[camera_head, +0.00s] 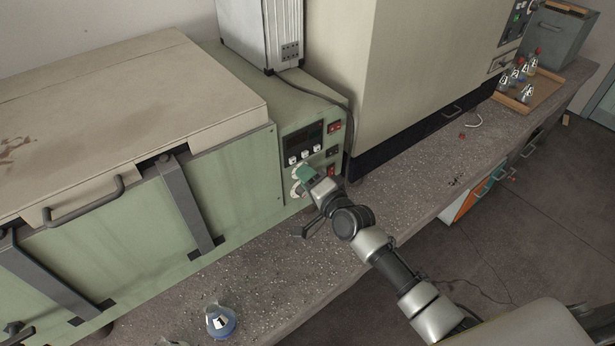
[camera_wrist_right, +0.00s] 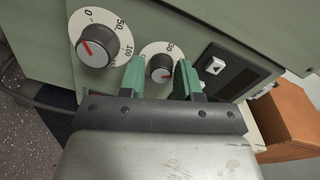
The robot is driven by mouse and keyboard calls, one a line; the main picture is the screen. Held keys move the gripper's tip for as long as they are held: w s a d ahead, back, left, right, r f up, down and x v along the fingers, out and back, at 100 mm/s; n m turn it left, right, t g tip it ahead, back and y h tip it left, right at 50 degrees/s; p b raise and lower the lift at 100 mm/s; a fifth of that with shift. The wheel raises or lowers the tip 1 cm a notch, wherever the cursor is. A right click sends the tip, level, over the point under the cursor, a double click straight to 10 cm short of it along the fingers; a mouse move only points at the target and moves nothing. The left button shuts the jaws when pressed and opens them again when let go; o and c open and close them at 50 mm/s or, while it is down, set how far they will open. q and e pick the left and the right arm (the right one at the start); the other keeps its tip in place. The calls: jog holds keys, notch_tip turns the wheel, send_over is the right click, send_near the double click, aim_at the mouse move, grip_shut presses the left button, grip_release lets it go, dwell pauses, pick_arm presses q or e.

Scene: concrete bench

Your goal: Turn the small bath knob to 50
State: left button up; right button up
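The small knob (camera_wrist_right: 160,68) is grey with a red pointer line, on a round white dial. In the right wrist view its line points down and a little right; the dial numbers are partly hidden. My right gripper (camera_wrist_right: 160,79) is open, with one green finger on each side of the small knob and visible gaps. I cannot tell how deep the fingers reach around it. In the head view my right gripper (camera_head: 307,175) is at the bath's control panel (camera_head: 315,140) and covers part of the dials. My left gripper is not in view.
A larger knob (camera_wrist_right: 98,45) with a 0–150 dial sits beside the small one. The green bath (camera_head: 240,185) has a beige lid (camera_head: 130,85). A flask (camera_head: 220,321) stands in front, and a wooden tray (camera_head: 545,88) with several flasks is far right. The bench front is mostly clear.

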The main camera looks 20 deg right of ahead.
jog(key=shift+o, duration=1.2)
jog(key=b+v, duration=0.1)
jog(key=v, duration=0.9)
jog(key=shift+s+d, duration=0.15)
jog(key=shift+s, duration=0.25)
